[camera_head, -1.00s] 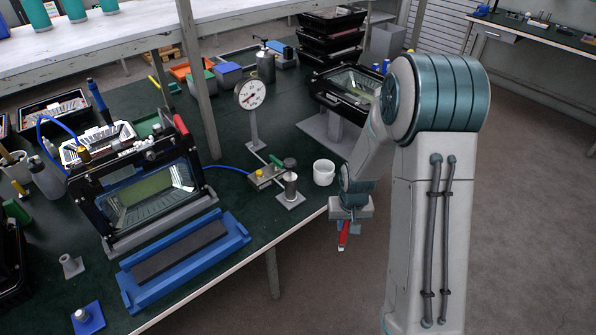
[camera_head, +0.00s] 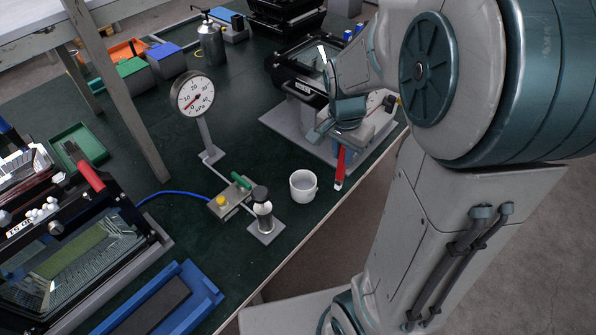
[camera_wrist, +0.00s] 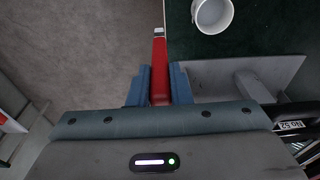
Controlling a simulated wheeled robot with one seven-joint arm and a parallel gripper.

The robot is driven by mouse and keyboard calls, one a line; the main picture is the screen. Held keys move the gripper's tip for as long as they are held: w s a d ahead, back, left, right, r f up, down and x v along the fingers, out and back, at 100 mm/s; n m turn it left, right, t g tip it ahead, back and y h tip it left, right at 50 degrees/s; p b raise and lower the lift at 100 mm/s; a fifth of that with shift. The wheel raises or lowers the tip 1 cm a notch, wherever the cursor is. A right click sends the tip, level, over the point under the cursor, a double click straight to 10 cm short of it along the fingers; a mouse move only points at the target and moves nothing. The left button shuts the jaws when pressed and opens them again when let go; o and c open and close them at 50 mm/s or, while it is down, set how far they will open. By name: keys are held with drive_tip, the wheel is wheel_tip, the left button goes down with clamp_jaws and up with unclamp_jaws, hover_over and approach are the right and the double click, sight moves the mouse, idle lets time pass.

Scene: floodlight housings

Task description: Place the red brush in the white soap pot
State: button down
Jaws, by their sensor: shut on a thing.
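The red brush (camera_head: 340,167) is in my gripper and hangs downward with its pale tip lowest in the head view. In the wrist view the red brush (camera_wrist: 159,72) points away from the jaws along the table edge. My gripper (camera_wrist: 160,88) is shut on its red handle; in the head view my gripper (camera_head: 343,143) is partly hidden by its own links. The white soap pot (camera_head: 303,187) stands upright on the green table near the front edge, left of the brush and apart from it. The pot (camera_wrist: 212,14) shows at the upper right in the wrist view.
A hand pump (camera_head: 262,212) on a grey plate stands just left of the pot. A dial gauge (camera_head: 194,94) on a post is farther back left. A black floodlight housing (camera_head: 300,72) on a grey base (camera_head: 290,128) sits behind my gripper. Bare floor lies beyond the table edge.

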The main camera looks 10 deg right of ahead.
drive_tip(key=shift+w+a+f, duration=0.1)
drive_tip(key=shift+w+a, duration=0.05)
drive_tip(key=shift+w, duration=0.15)
drive_tip(key=w+a+f+p, duration=0.3)
drive_tip(key=w+a+f, duration=0.3)
drive_tip(key=w+f, duration=0.2)
drive_tip(key=shift+w+a+f, duration=0.25)
drive_tip(key=shift+w+f, duration=0.05)
drive_tip(key=shift+f, duration=1)
drive_tip(key=shift+f, duration=0.1)
drive_tip(key=c, duration=1.3)
unclamp_jaws()
